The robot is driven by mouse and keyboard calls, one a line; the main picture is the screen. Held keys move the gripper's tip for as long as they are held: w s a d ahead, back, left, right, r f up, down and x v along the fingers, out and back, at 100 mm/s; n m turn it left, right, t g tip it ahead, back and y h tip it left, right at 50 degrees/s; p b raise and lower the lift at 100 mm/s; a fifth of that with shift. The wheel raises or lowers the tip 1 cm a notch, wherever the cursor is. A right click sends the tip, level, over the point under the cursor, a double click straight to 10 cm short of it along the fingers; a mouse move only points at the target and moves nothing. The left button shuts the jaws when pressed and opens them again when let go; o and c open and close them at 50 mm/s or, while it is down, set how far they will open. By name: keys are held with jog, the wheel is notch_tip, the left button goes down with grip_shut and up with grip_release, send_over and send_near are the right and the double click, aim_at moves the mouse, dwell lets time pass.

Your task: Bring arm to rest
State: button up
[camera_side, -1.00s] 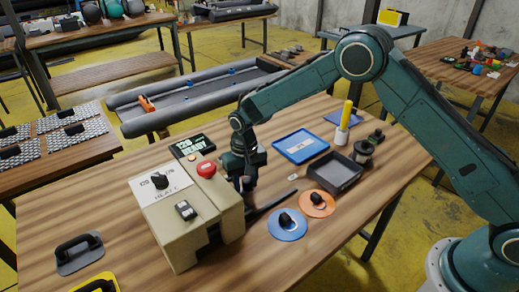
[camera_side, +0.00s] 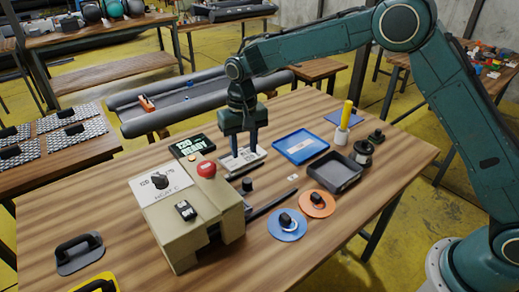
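My gripper (camera_side: 244,147) points down above the wooden table (camera_side: 330,215), behind the right part of the beige heat machine (camera_side: 190,215). Its two dark fingers are apart, with nothing visible between them. A pale flat plate (camera_side: 243,159) shows just below and behind the fingertips; I cannot tell the exact gap to it. My arm reaches in from the right, bent at a high elbow.
The machine has a red button (camera_side: 207,169), a black knob (camera_side: 160,181) and a ready display (camera_side: 192,146). A blue tray (camera_side: 301,147), a dark tray (camera_side: 335,184), a blue disc (camera_side: 287,234) and an orange disc (camera_side: 317,212) lie to the right. The front right table is clear.

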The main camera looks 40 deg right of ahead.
jog(key=shift+r, duration=0.75)
jog(key=s+d+r+n+t, duration=0.1)
jog(key=s+d+r, duration=0.4)
jog(key=s+r, duration=0.25)
jog(key=s+d+r+t, duration=0.2)
jog(key=s+d+r, duration=0.2)
jog(key=s+r, duration=0.3)
jog(key=s+d+t, duration=0.1)
jog(key=s+d, duration=0.2)
jog(key=s, duration=0.7)
jog(key=s+d+n+t, duration=0.1)
jog(key=s+d, duration=0.2)
jog(key=s, duration=0.7)
jog(key=shift+s+r+n+t, duration=0.2)
jog(key=shift+s+n+t, duration=0.1)
jog(key=shift+s, duration=0.05)
